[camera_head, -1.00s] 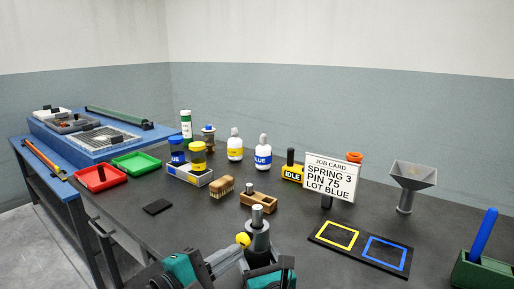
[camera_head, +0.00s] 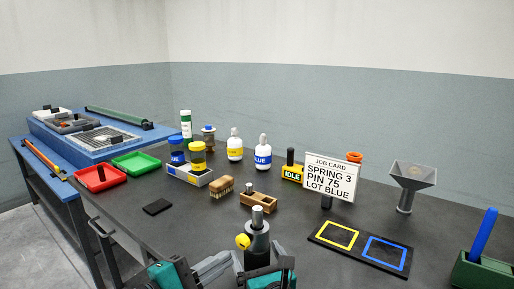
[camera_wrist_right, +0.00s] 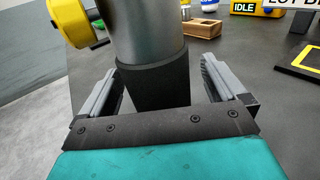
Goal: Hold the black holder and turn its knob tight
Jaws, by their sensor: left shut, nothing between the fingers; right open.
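The black holder (camera_head: 257,246) stands upright on the table at the bottom middle of the head view, with a grey metal pin on top. Its yellow knob (camera_head: 242,241) sticks out on the left side and also shows in the right wrist view (camera_wrist_right: 70,22). My right gripper (camera_wrist_right: 158,80) is open, its fingers on either side of the holder's black lower part (camera_wrist_right: 150,88), with gaps visible. My left gripper (camera_head: 226,262) is shut and empty, just below and left of the knob. Whether it touches the holder is unclear.
A job card (camera_head: 331,178) and a mat with yellow and blue frames (camera_head: 359,248) are to the right. Trays and bottles stand farther back.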

